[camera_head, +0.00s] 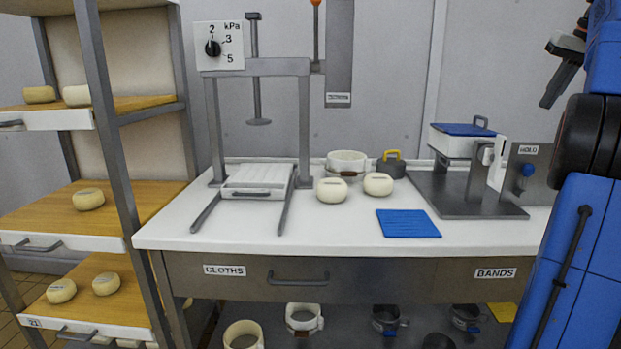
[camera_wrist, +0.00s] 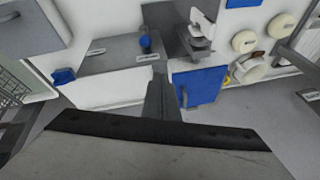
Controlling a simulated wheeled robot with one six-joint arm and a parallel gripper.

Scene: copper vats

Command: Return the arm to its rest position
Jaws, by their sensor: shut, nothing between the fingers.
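My gripper (camera_head: 549,75) is at the upper right of the head view, raised in the air above the right end of the worktop, at the end of my blue arm. Its grey fingers are together with nothing between them. In the wrist view the shut fingers (camera_wrist: 159,82) point up the picture, over the area of the blue-lidded box (camera_wrist: 199,86). My blue arm fills the right edge of the head view and hides part of the bench end.
A white worktop (camera_head: 480,236) carries a press (camera_head: 262,67), cheeses (camera_head: 331,190), a blue mat (camera_head: 407,223) and a holder marked HOLD (camera_head: 529,165). The blue-lidded white box (camera_head: 463,139) stands behind the holder. A shelf rack (camera_head: 96,120) with cheeses stands left.

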